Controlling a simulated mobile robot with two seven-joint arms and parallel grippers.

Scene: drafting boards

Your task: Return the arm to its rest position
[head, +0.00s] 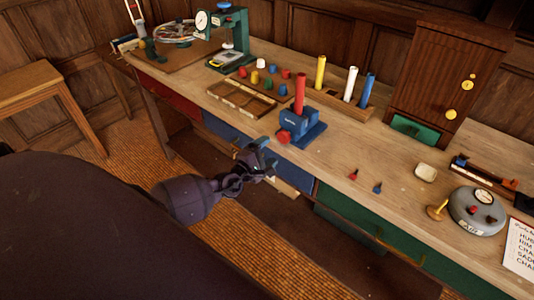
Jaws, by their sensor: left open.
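My left gripper (262,158) is in the head view, left of the middle, in front of the bench's drawer fronts. It is open, and I see nothing between its fingers. My left arm (190,200) comes in from the left below it, dark and partly cut off by a large dark shape. A blue clamp-like block (302,128) with a red knob stands on the bench edge just right of and beyond the gripper. A red cylinder (300,92) stands upright at this block. My right gripper is not in the view.
The wooden bench (340,150) runs across the view. On it are a wooden tray (240,100), a rack with coloured tubes (345,107), a wooden cabinet (450,80) and a round grey gauge (476,212). The floor beside the bench is clear.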

